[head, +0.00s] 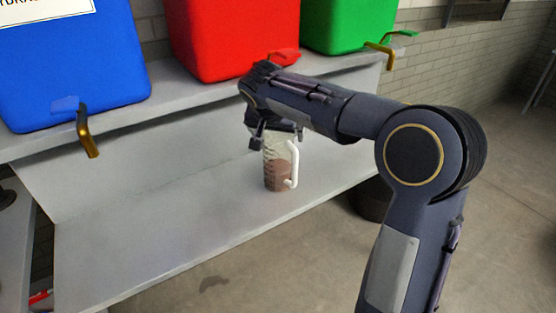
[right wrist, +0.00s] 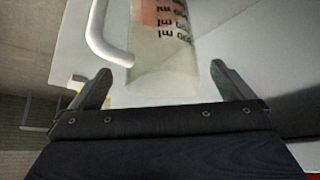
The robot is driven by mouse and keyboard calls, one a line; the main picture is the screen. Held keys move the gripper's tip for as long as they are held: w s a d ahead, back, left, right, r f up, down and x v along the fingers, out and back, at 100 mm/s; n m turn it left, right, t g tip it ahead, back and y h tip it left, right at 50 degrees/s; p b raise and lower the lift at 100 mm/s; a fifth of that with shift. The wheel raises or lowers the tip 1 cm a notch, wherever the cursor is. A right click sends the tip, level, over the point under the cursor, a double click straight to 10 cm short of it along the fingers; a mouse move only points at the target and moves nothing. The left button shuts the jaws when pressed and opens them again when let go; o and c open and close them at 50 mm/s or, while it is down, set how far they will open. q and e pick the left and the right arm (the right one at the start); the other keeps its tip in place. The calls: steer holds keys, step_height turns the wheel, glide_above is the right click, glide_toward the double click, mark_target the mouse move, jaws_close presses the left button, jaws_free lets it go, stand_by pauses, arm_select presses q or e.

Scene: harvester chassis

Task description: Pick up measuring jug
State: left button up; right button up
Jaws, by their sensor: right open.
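The measuring jug (head: 277,164) stands upright on the grey lower shelf in the head view. It is clear with a brownish-red filling and a white handle on its right. My right gripper (head: 272,132) is at the jug's top, and the arm hides part of the rim. In the right wrist view the open right gripper (right wrist: 165,88) has its two fingers apart, with the near end of the jug (right wrist: 162,50) between and just beyond them. The jug's handle and printed ml marks show there. I cannot tell whether a finger touches it. My left gripper is not in view.
The lower shelf (head: 150,235) is bare left of the jug. A dark round container (head: 370,200) stands below on the floor.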

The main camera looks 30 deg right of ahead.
steer(key=x, duration=0.3)
steer(key=shift+w+f, duration=0.1)
steer(key=shift+f, duration=0.2)
steer(key=c, duration=1.7)
steer(key=shift+r, duration=0.1)
steer(key=shift+c, duration=0.7)
steer(key=shift+r, duration=0.1)
